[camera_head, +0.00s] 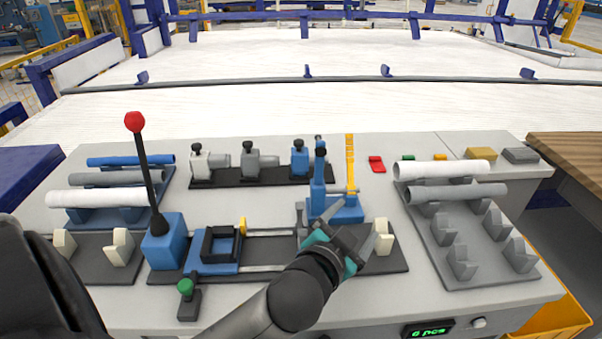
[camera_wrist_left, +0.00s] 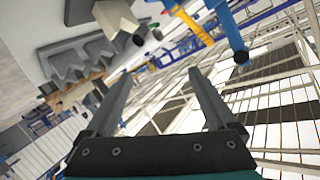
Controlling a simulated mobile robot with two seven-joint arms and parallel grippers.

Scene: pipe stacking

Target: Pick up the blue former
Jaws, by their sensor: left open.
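The blue former (camera_head: 300,161) is a small blue block with a dark knob on top. It stands at the right end of a dark rack, beside a grey former (camera_head: 252,162) and a white former (camera_head: 200,162). My left gripper (camera_head: 358,222) is open and empty, in front of and to the right of the blue former, apart from it. It hovers near the blue upright tool with a yellow scale. The wrist view shows both fingers apart with nothing between them (camera_wrist_left: 157,78). A blue part (camera_wrist_left: 230,32) shows at its upper right; I cannot tell which. My right gripper is out of view.
The blue upright tool (camera_head: 318,190) stands between the rack and my left gripper. A red-knobbed lever (camera_head: 147,170) rises at the left. Pipes lie on holders at left (camera_head: 98,198) and right (camera_head: 440,169).

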